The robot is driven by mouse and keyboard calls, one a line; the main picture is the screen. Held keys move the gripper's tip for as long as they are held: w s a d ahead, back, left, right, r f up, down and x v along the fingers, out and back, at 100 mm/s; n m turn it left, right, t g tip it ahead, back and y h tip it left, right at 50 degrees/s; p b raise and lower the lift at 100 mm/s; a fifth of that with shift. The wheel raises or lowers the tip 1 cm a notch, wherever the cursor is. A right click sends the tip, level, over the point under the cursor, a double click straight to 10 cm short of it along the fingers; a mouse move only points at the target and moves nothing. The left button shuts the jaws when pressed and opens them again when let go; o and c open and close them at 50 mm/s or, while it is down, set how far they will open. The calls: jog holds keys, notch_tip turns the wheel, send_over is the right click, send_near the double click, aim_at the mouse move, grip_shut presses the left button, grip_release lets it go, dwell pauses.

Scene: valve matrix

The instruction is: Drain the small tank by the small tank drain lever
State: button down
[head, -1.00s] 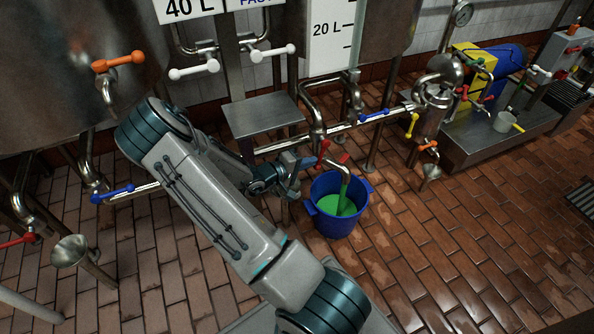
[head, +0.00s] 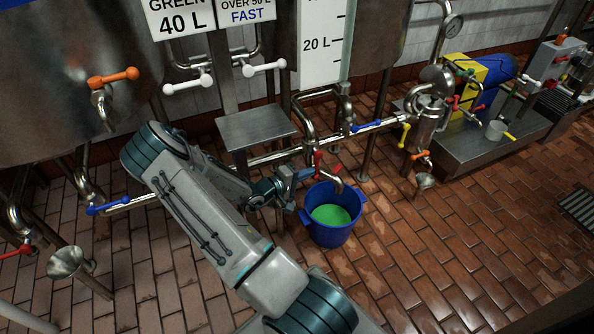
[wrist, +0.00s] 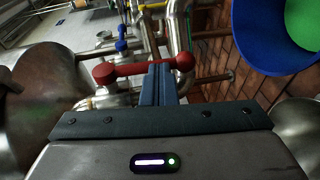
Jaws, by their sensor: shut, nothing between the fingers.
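The steel tank (head: 381,35) beside the 20 L scale, apparently the small tank, stands at the top. Below it, a red lever (head: 319,160), apparently its drain lever, sits above a bent steel spout (head: 337,184). No stream shows at the spout now. A blue bucket (head: 330,236) below holds green liquid (head: 331,216). My gripper (head: 307,173) is shut and empty, just left of the lever. In the wrist view, my fingers (wrist: 161,80) point at the red lever (wrist: 143,69), which lies across their tips. Whether they touch it is unclear.
A metal platform (head: 256,128) stands behind my arm. Pipes with a blue lever (head: 367,126) and a yellow lever (head: 403,135) run right. A funnel (head: 66,262) stands at lower left. The tiled floor (head: 450,240) right of the bucket is open.

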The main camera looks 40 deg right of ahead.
jog(key=shift+s+d+f, duration=0.1)
jog(key=shift+s+d, duration=0.05)
jog(key=shift+d, duration=0.1)
jog(key=w+a+p, duration=0.1)
jog(key=a+p, duration=0.3)
jog(key=a, duration=1)
jog(key=shift+w, duration=0.4)
jog(key=shift+a, duration=0.1)
